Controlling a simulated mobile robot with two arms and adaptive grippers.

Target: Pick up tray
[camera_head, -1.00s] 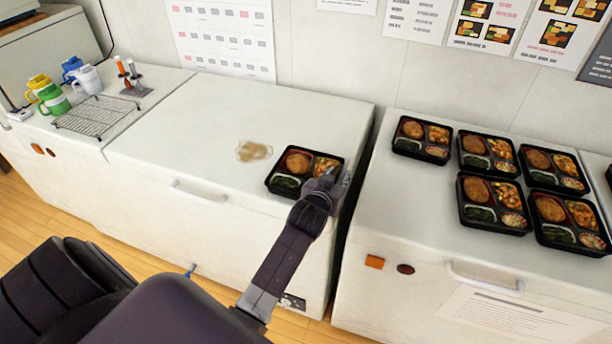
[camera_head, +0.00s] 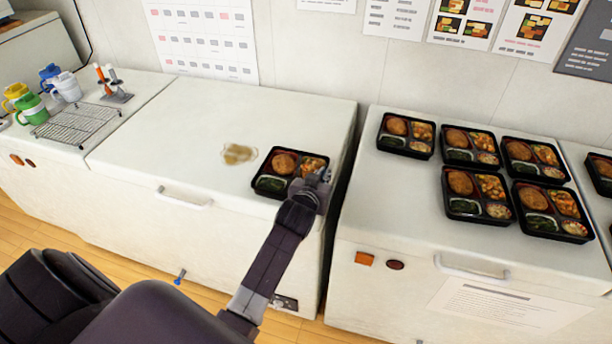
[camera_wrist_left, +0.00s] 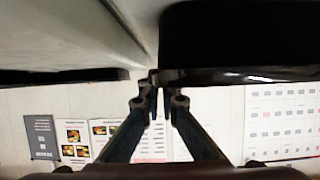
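The black bento tray (camera_head: 261,184) holds food in several compartments and sits flat on the middle white freezer, near its right front edge. My left gripper (camera_head: 323,174) reaches over from the front and is at the tray's right side. In the left wrist view the two fingers (camera_wrist_left: 160,98) are nearly together at the rim of the dark tray (camera_wrist_left: 240,40), with only a narrow gap, and look closed on it. The fingertips themselves are partly hidden by the tray edge. My right gripper is in neither view.
Several more filled trays (camera_head: 407,153) stand on the right freezer (camera_head: 400,215), across a gap. A brown stain (camera_head: 239,154) lies left of the tray. Mugs (camera_head: 66,88) and a wire rack (camera_head: 77,125) are at the far left. The middle freezer's left top (camera_head: 170,130) is clear.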

